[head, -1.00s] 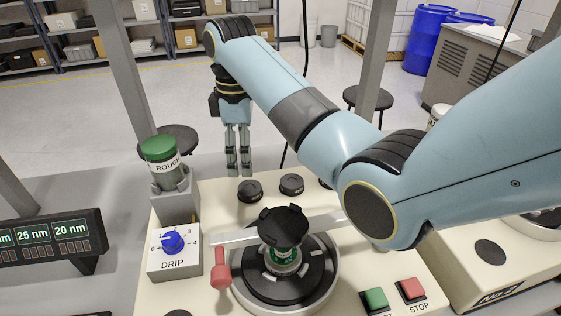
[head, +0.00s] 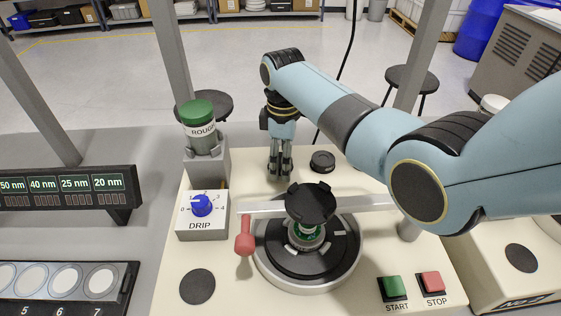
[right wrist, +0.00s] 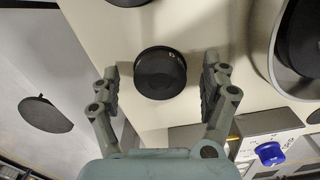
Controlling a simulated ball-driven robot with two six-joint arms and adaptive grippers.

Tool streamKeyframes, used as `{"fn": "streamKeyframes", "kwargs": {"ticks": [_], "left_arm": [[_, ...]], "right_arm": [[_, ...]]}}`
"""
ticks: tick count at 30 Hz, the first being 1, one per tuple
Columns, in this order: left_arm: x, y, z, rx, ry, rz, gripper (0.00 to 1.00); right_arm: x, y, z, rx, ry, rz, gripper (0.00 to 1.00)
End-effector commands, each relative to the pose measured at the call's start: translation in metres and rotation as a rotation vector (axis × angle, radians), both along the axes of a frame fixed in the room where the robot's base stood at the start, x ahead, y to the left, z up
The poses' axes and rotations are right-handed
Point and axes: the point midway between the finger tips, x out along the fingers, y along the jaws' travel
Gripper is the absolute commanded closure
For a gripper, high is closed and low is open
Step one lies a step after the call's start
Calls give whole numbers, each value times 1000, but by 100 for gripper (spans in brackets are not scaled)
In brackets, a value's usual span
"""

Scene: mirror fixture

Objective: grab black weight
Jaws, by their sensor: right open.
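A round black weight (right wrist: 160,72) lies between the spread fingers of my right gripper (right wrist: 160,78) in the right wrist view. A gap shows on both sides of it. In the head view my right gripper (head: 280,175) points down at the back of the cream machine top, and its fingers mostly hide that weight. A second black weight (head: 322,161) sits just to the right of it. My left gripper is not in view.
A polishing wheel (head: 345,268) with a black-topped holder (head: 310,204) and a grey bar (head: 365,203) stand in front of the gripper. A green-capped ROUGH bottle (head: 199,128) and the DRIP box (head: 202,222) are to the left. A post rises behind the bottle.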

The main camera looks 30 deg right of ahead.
Motion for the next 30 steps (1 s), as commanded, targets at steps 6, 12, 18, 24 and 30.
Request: {"fn": "streamKeyframes", "kwargs": {"ticks": [6,12,18,24,30], "left_arm": [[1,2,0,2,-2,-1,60],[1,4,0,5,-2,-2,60],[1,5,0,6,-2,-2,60],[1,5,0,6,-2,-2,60],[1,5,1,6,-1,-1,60]], "right_arm": [[0,0,0,0,-1,0,27],[0,0,0,0,0,0,53],[0,0,0,0,0,0,79],[1,0,1,0,-1,0,99],[1,0,3,0,-2,0,99]]}}
